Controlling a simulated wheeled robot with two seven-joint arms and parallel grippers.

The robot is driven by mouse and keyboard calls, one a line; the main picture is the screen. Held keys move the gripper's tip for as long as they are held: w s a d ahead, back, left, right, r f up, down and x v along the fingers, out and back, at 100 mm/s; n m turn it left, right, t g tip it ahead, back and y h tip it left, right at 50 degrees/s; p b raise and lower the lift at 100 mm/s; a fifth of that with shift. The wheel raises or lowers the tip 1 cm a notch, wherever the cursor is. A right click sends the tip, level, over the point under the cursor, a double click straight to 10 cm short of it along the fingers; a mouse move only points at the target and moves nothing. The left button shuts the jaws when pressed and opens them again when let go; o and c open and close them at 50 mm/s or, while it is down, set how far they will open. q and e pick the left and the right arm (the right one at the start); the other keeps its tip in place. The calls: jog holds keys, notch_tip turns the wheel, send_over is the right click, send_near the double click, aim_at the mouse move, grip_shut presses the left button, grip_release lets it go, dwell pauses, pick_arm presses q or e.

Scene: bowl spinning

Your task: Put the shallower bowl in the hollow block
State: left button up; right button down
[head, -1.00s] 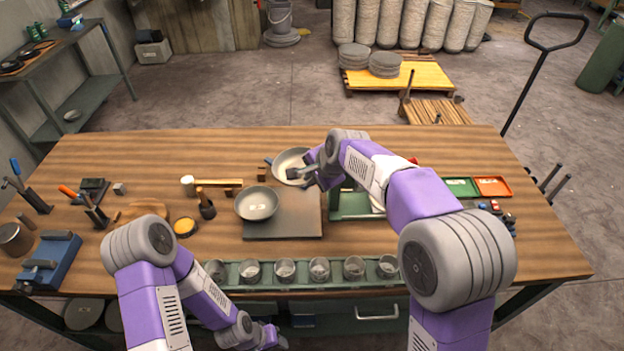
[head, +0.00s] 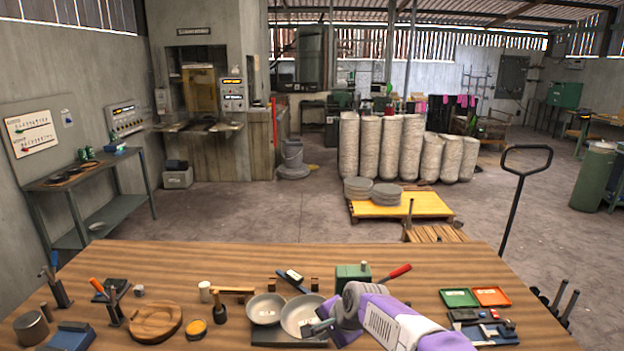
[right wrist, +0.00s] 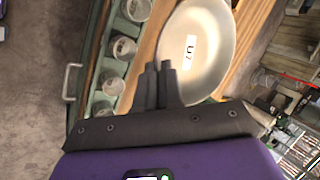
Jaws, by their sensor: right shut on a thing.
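A light, wide bowl (head: 302,310) with a white label inside is at the bench's front middle in the head view. My right gripper (head: 318,328) is shut on its right rim. In the right wrist view, the closed fingers (right wrist: 165,72) meet the rim of the bowl (right wrist: 208,65). A smaller grey bowl (head: 265,309) is just left of it. A round wooden block (head: 155,320) with a shallow hollow lies farther left and looks empty. My left gripper is out of view. I cannot tell the held bowl's height.
A dark plate (head: 285,338) is below the bowls. A small yellow dish (head: 196,328) and a dark pot (head: 220,313) lie between the bowls and the wooden block.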

jog(key=s+d+f+n+g+y, duration=0.1)
jog(key=s+d+f+n+g, duration=0.1)
jog(key=s+d+f+n, duration=0.3)
jog(key=s+d+f+n+g+y, duration=0.1)
jog(key=s+d+f+n+g, duration=0.2)
jog(key=f, duration=1)
jog(key=s+d+n, duration=0.2)
jog(key=s+d, duration=0.3)
jog(key=d, duration=0.1)
jog(key=shift+s+d+f, duration=0.15)
jog(key=shift+s+f, duration=0.2)
jog(key=shift+f, duration=0.05)
jog(key=shift+d+f+b, duration=0.1)
jog(key=shift+f+b, duration=0.25)
